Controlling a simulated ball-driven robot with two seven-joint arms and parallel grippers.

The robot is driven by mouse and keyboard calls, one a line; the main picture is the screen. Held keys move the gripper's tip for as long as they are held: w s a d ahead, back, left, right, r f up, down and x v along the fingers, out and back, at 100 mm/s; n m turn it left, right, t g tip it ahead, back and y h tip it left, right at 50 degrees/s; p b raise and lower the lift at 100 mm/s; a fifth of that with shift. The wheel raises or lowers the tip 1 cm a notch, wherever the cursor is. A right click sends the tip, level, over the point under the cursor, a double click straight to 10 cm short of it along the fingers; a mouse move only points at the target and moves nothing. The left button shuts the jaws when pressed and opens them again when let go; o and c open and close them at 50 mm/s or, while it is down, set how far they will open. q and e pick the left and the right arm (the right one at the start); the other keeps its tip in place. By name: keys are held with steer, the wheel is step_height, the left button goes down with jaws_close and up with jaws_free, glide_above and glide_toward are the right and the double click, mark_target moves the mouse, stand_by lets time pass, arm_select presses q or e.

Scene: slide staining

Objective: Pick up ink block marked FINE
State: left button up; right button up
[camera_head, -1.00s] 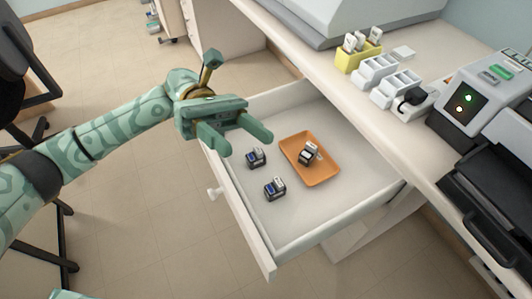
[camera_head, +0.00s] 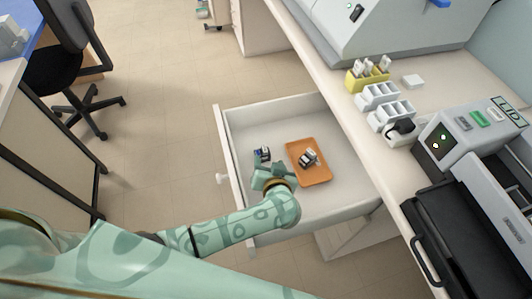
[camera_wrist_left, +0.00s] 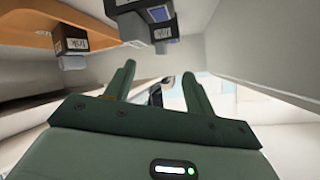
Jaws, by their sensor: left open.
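My left gripper (camera_head: 270,172) is low over the open drawer, beside the orange tray. It is open and empty, its fingers spread in the left wrist view (camera_wrist_left: 160,80). A small black ink block with a blue part (camera_head: 262,154) sits on the drawer floor just beyond the gripper. Another dark ink block (camera_head: 308,159) lies in the tray. The gripper and forearm hide the nearer drawer-floor spot. The left wrist view shows dark blocks near the top, one with an "Ink" label (camera_wrist_left: 71,41). I cannot read FINE on any block. My right gripper is not in view.
The drawer's front wall (camera_head: 232,150) stands left of the blocks. The orange tray (camera_head: 318,177) fills the drawer's middle. The counter above holds white racks (camera_head: 378,97), a yellow holder (camera_head: 367,76) and a grey machine (camera_head: 465,140). The drawer's back floor is clear.

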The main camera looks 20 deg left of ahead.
mark_target(267, 152)
arm_select(q)
steer(key=b+x, duration=0.1)
steer(key=x, duration=0.2)
steer(key=b+x, duration=0.2)
steer(key=x, duration=0.1)
steer(key=shift+w+d+f+b, duration=0.1)
steer(key=shift+w+f+b, duration=0.15)
steer(key=shift+f, duration=0.25)
steer(key=shift+w, duration=0.2)
steer(key=shift+r, duration=0.1)
steer(key=c, duration=1.1)
